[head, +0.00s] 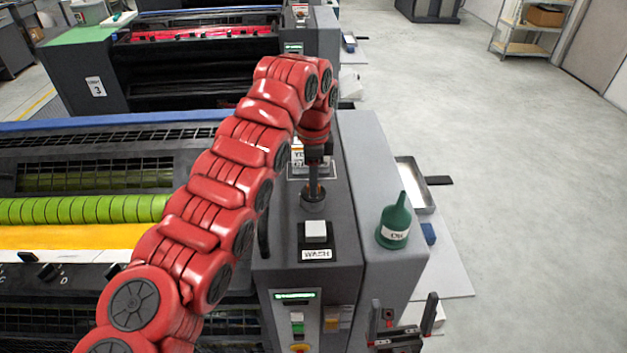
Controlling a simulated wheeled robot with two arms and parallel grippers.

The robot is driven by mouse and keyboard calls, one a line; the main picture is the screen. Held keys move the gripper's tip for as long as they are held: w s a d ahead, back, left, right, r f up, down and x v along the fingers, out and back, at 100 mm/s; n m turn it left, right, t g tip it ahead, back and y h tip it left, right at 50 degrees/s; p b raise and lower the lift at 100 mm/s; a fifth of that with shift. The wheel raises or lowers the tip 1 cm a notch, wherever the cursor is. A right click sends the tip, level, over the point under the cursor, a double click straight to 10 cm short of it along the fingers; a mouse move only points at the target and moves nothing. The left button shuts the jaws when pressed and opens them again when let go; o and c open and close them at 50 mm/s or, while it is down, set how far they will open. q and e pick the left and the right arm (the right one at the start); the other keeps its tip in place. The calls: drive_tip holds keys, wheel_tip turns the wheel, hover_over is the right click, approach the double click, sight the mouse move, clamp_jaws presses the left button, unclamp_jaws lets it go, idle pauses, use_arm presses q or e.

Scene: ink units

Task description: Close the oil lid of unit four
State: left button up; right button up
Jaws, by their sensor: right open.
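My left gripper (314,180) points down from the end of the red arm onto the top of the near unit's grey end housing (375,260). Its fingertips are at a round dark grey cap (313,201), which looks like the oil lid. They appear to touch it, but I cannot tell whether they are shut on it. The cap's seating is partly hidden by the gripper. My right gripper (405,325) is open and empty at the bottom, right of the housing. The near unit's number is not visible.
A green oil bottle (395,222) stands on the housing's right side. A WASH button (315,232) is in front of the cap. A control panel (297,318) faces front. A metal tray (415,185) sits at the right. Unit 3 (97,87) stands behind. The floor at right is clear.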

use_arm(q)
drive_tip(key=shift+o, duration=0.4)
drive_tip(key=shift+r, duration=0.5)
wheel_tip(320, 180, up, 5)
drive_tip(key=shift+d+f+p, duration=0.15)
drive_tip(key=shift+p, duration=0.45)
wheel_tip(320, 180, up, 12)
drive_tip(key=p, duration=1.1)
drive_tip(key=shift+f, duration=0.15)
